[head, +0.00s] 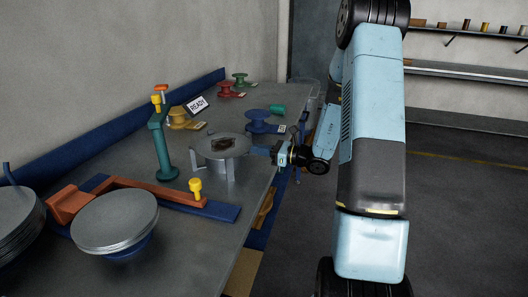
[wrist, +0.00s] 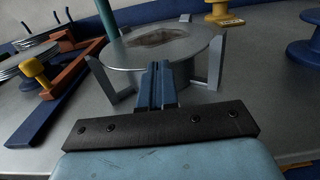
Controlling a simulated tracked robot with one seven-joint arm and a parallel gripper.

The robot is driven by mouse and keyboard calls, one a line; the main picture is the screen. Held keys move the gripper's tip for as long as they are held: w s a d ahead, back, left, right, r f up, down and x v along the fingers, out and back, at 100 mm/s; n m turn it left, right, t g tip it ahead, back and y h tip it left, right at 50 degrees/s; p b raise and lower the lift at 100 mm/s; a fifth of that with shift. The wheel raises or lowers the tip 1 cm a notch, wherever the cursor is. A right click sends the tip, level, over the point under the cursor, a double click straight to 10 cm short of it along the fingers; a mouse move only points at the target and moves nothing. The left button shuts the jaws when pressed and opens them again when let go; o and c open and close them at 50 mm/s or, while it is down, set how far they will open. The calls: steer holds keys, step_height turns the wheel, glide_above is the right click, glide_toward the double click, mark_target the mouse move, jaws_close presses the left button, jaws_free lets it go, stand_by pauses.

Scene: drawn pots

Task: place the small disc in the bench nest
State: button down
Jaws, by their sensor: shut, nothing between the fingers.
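A round grey disc (head: 212,153) with a brown patch on top lies level among the upright grey posts of a nest (head: 195,187) on the bench. The disc also shows in the wrist view (wrist: 125,55), with angled posts (wrist: 217,62) around its rim. My gripper (head: 268,151) is at the disc's right side in the head view, low and near its rim. In the wrist view my fingers (wrist: 155,85) are shut together with nothing between them, just before the disc's near edge. I cannot tell whether they touch it.
A teal post (head: 162,140) with a yellow knob stands left of the nest. An orange bar (head: 150,190) on a blue strip lies nearer. Stacked grey discs (head: 113,218) stand at the front left. Coloured spools, including a blue one (head: 262,122), and a READY sign (head: 197,104) stand behind.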

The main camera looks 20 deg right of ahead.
steer(key=shift+w+a, duration=0.4)
steer(key=shift+a, duration=0.2)
steer(key=shift+w+a+r, duration=0.1)
steer(key=shift+a+r, duration=0.1)
steer(key=shift+a, duration=0.15)
steer(key=shift+s+d+f, duration=0.1)
steer(key=shift+s+d, duration=0.15)
steer(key=shift+d, duration=0.3)
steer(key=v, duration=1.4)
steer(key=shift+f, duration=0.1)
